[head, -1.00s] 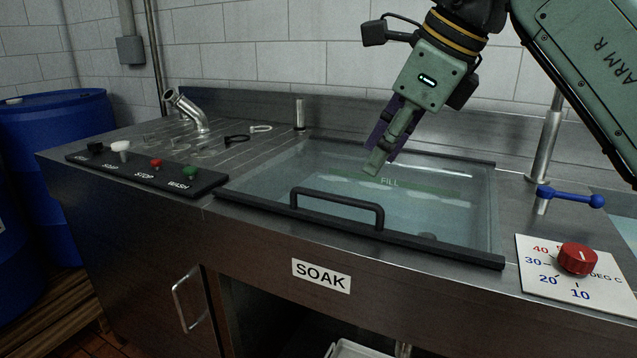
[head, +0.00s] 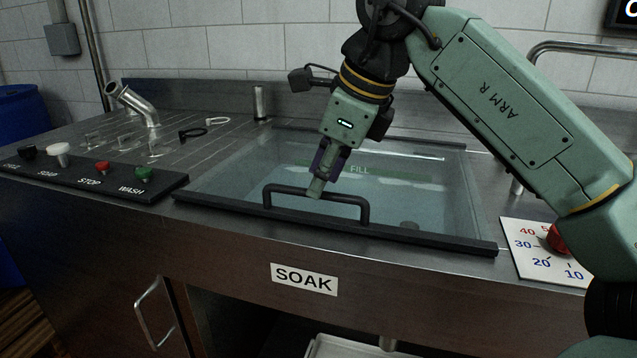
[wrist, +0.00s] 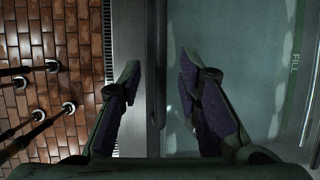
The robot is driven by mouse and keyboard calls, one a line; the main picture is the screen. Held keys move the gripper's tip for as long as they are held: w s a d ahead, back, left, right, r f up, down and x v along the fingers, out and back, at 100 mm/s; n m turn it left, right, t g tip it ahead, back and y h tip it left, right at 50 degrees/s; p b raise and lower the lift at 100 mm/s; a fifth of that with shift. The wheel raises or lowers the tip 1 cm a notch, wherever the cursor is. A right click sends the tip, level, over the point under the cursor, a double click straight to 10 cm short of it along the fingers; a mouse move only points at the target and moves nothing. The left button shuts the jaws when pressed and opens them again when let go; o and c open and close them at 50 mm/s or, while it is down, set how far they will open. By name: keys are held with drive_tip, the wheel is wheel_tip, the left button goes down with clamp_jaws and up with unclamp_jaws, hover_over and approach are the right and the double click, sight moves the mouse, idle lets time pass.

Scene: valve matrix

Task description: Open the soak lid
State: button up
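The soak lid (head: 420,190) is a clear panel with a dark frame, lying flat and closed over the tank; it also shows in the wrist view (wrist: 240,45). Its black bar handle (head: 340,200) stands along the front edge, above the SOAK label (head: 304,279). My gripper (head: 317,188) points down at the handle's middle, overlapping it in the head view. In the wrist view my gripper (wrist: 158,72) is open, fingers apart on either side of a dark bar along the lid's front edge. I cannot tell whether either finger touches the handle.
A button panel (head: 85,175) is at the left, with a bent steel tap (head: 135,104) behind it. A temperature dial plate (head: 530,255) with a red knob is at the right, partly behind my arm. A short metal post (head: 259,102) stands behind the lid.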

drive_tip(key=shift+x, duration=1.05)
clamp_jaws()
